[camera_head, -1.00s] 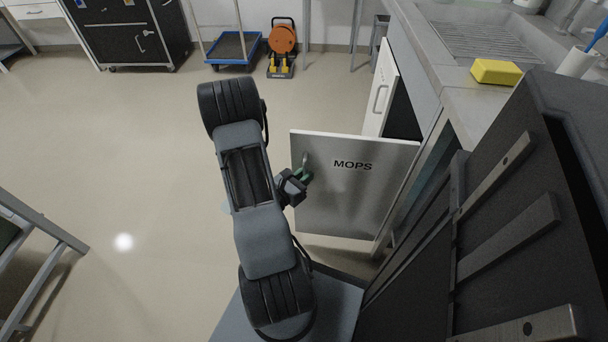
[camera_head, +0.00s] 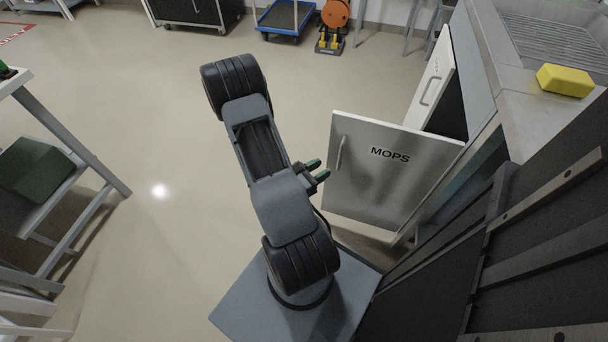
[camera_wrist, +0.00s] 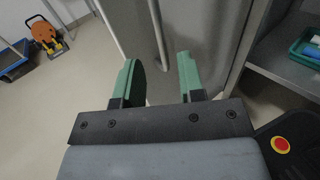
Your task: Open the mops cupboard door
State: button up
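The mops cupboard door (camera_head: 375,190) is a grey panel labelled MOPS, standing swung out from the counter in the head view. Its upright bar handle (camera_head: 340,155) is near its left edge. My gripper (camera_head: 317,170) is just left of the handle, with its green fingertips apart and empty. In the wrist view, the green fingers of my gripper (camera_wrist: 160,75) are spread with nothing between them. The door (camera_wrist: 190,30) and its handle (camera_wrist: 158,30) are in front of them, and the handle appears beyond the fingertips, not held.
A second white door (camera_head: 432,85) stands open behind the mops door. The counter with a yellow sponge (camera_head: 565,80) is on the right. A grey table frame (camera_head: 75,150) is on the left. An orange reel (camera_head: 335,14) and blue cart (camera_head: 284,18) stand at the back. Floor between is clear.

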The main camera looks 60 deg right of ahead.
jog(key=shift+p+v, duration=0.3)
jog(key=shift+v, duration=2.6)
jog(key=w+a+r+m+t+y+p, duration=0.3)
jog(key=a+r+p, duration=0.4)
jog(key=r, duration=0.8)
jog(key=w+a+r+m+t+y+p, duration=0.4)
jog(key=r+p, duration=0.6)
jog(key=r, duration=0.5)
jog(key=w+a+r+m+t+y+p, duration=0.3)
jog(key=a+r+m+y+p, duration=0.3)
jog(key=r, duration=0.9)
jog(key=a+y+p, duration=0.3)
jog(key=a, duration=0.2)
jog(key=shift+w+r+y+p, duration=0.15)
jog(key=shift+r+y+p, duration=0.15)
jog(key=shift+y, duration=0.1)
